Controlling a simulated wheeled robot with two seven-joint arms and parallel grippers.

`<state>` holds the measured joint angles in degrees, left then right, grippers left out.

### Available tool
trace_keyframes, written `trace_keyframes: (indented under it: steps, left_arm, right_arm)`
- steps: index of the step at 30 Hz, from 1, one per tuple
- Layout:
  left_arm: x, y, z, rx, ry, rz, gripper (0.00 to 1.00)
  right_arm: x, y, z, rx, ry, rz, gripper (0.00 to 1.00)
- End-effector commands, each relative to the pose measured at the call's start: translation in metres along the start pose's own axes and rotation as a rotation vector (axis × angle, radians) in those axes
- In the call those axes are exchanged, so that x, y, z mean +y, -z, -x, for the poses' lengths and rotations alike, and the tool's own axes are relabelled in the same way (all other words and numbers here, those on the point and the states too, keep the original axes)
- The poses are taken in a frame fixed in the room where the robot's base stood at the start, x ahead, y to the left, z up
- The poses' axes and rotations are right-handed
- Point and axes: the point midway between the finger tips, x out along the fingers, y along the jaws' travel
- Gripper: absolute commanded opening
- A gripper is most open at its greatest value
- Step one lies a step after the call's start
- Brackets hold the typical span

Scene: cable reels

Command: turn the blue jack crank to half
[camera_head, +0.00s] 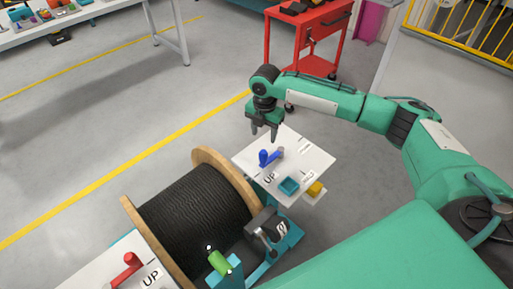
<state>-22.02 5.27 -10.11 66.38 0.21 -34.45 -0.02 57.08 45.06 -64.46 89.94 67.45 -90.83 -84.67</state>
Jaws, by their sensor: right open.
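The blue jack crank (270,157) sits on a white panel (310,165) right of centre. Its blue handle knob is at the left end, beside the "UP" label. The panel carries further labels along its right side, too small to read surely. My right gripper (264,130) hangs just above and behind the crank, over the panel's far edge, fingers pointing down. It is open and apart from the crank, with nothing between its fingers. My left gripper is not in view.
A cable reel (190,215) with black cable stands left of the panel. A red crank (127,268) is at the lower left. A teal block (289,187) sits on the panel's near part. A red cart (305,40) stands behind. Open floor lies left.

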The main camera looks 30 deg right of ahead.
Motion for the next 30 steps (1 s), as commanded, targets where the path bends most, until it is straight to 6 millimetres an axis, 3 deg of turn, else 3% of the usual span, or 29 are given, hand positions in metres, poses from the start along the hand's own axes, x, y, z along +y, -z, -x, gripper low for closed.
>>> trace_keyframes:
  steps: [5,21,30]
  left_arm:
    - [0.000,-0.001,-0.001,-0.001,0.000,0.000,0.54]
    - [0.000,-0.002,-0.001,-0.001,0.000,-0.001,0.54]
    - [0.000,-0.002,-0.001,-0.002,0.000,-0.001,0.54]
  right_arm:
    - [0.000,0.000,-0.014,0.001,0.002,0.001,0.52]
    - [0.000,0.000,-0.118,0.000,0.002,0.000,0.52]
    - [0.000,0.000,-0.138,-0.001,0.001,0.000,0.52]
